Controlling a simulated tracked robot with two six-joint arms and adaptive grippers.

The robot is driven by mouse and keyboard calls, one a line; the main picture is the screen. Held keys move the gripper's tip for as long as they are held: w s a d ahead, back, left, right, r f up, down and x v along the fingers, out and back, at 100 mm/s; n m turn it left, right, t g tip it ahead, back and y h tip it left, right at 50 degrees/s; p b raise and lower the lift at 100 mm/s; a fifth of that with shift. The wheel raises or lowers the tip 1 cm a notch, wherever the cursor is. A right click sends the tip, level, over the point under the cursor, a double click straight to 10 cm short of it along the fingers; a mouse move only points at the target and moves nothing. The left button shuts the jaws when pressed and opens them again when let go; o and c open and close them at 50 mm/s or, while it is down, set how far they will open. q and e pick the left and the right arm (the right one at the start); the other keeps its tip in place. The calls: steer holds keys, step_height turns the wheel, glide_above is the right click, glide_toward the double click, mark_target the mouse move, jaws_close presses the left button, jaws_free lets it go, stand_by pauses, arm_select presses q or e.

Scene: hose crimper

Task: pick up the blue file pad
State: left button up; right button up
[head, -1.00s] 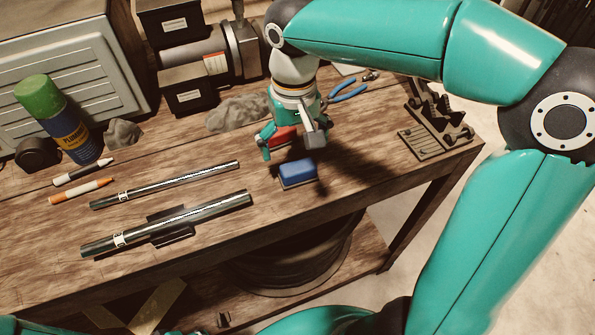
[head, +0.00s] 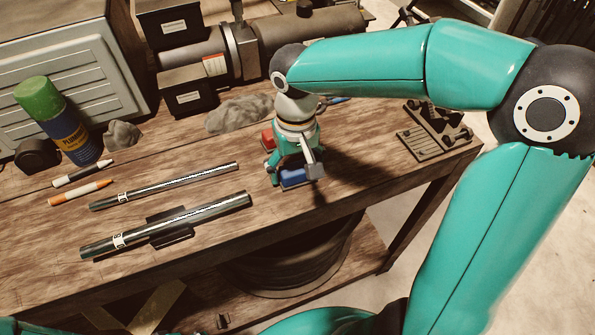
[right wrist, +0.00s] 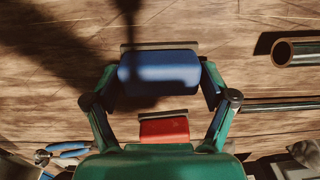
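The blue file pad (head: 293,178) is near the front edge of the wooden bench, directly under my right gripper (head: 294,173). In the right wrist view the pad (right wrist: 160,72) lies crosswise between the two fingers of the gripper (right wrist: 160,80). One finger is at each end of it, with hardly any gap. Whether the fingers press on it cannot be told. The pad's upper side is partly hidden by the gripper in the head view.
A red pad (right wrist: 164,129) lies close behind the blue one. Two metal tubes, the nearer (head: 168,224) on a dark holder, lie to the left. Blue-handled pliers (right wrist: 66,151) and a grey rock-like lump (head: 240,114) are behind. A black fixture (head: 436,132) stands at the right.

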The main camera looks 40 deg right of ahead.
mark_target(295, 164)
steer(key=c, duration=0.8)
steer(key=shift+r, duration=0.15)
step_height(295, 164, up, 20)
steer(key=p, duration=0.2)
steer(key=shift+f, duration=0.2)
